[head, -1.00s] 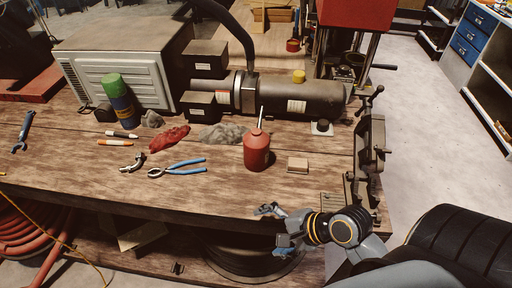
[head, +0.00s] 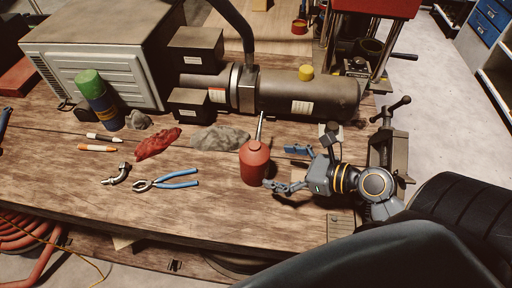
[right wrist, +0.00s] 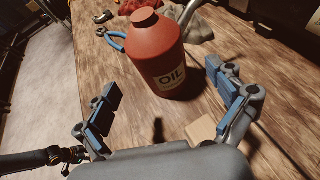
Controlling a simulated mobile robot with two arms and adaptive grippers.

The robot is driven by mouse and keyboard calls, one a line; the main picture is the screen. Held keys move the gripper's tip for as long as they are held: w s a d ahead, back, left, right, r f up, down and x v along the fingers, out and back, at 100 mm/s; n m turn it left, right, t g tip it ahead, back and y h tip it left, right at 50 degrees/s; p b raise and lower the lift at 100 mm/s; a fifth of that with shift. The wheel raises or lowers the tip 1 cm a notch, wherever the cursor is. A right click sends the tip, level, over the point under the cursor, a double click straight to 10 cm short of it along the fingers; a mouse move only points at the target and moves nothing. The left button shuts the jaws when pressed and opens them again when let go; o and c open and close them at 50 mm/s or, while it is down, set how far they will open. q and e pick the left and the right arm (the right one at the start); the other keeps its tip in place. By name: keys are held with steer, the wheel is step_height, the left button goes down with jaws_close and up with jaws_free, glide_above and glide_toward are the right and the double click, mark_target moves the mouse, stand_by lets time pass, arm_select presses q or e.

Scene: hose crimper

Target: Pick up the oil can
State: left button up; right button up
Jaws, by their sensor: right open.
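The red oil can (head: 254,163) stands upright on the wooden workbench, its thin spout pointing up. In the right wrist view the oil can (right wrist: 158,55) shows its "OIL" label, lying ahead of and between the two finger lines. My right gripper (head: 284,168) is open just right of the can, one finger near the can's lower front and the other farther back. In the right wrist view the blue-padded fingers (right wrist: 164,98) are spread wide with nothing between their tips but the can's near side. I cannot tell whether a finger touches it. My left gripper is out of view.
Blue-handled pliers (head: 166,180), a metal fitting (head: 118,174), a red rag (head: 157,144) and a grey rag (head: 220,138) lie left of the can. A grey cylinder machine (head: 306,94) lies behind it. A vise (head: 388,145) stands at the right edge. The front left bench is clear.

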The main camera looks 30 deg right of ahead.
mark_target(267, 163)
steer(key=shift+w+a+r, duration=0.1)
steer(key=shift+w+a, duration=0.05)
steer(key=shift+a, duration=0.1)
steer(key=p+x, duration=0.1)
steer(key=x, duration=0.1)
steer(key=shift+w+a, duration=0.25)
steer(key=shift+w, duration=0.05)
steer(key=p+x, duration=0.1)
steer(key=x, duration=0.1)
steer(key=shift+w, duration=0.4)
steer(key=shift+x, duration=0.8)
steer(key=shift+s, duration=0.1)
steer(key=c, duration=1.9)
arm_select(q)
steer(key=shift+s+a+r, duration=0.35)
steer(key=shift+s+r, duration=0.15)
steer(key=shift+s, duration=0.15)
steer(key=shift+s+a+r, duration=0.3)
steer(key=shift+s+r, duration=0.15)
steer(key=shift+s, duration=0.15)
arm_select(e)
steer(key=shift+c, duration=0.2)
